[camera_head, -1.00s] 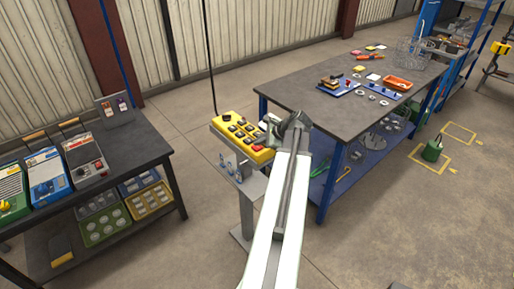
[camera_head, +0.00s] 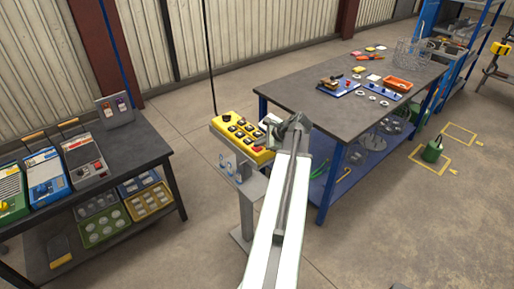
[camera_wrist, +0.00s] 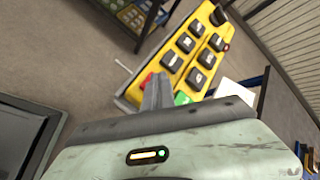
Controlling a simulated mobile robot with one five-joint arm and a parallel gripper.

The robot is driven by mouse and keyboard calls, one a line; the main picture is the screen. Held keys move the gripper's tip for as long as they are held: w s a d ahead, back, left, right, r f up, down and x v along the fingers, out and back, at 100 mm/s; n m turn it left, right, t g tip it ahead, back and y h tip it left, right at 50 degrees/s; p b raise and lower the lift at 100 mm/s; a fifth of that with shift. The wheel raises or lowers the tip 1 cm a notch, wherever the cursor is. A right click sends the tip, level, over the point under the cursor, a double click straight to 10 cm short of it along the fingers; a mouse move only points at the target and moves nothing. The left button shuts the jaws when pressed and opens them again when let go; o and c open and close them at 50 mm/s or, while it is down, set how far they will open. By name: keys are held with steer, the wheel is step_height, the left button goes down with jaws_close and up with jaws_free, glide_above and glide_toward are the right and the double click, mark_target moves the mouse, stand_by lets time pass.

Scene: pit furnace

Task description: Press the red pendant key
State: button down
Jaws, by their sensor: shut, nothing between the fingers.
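The yellow pendant (camera_head: 232,127) sits on top of a grey post and carries two rows of black keys. Its red key (camera_head: 257,149) is at the near end. In the wrist view the pendant (camera_wrist: 170,47) runs from upper right to lower left. The red key (camera_wrist: 147,79) shows just left of the finger tips and is partly hidden by them. A green key (camera_wrist: 182,98) lies just right of the fingers. My gripper (camera_wrist: 157,90) is shut and empty, its tips over the near end of the pendant. I cannot tell whether they touch the red key.
A dark workbench (camera_head: 310,90) with trays and small parts stands right of the pendant. Another dark table (camera_head: 140,143) with control boxes stands at the left. A black cable (camera_head: 208,65) hangs down to the pendant.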

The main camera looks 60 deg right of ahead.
mark_target(259, 148)
steer(key=shift+r+p, duration=0.85)
step_height(259, 148, up, 5)
steer(key=p, duration=0.5)
stand_by(0.3)
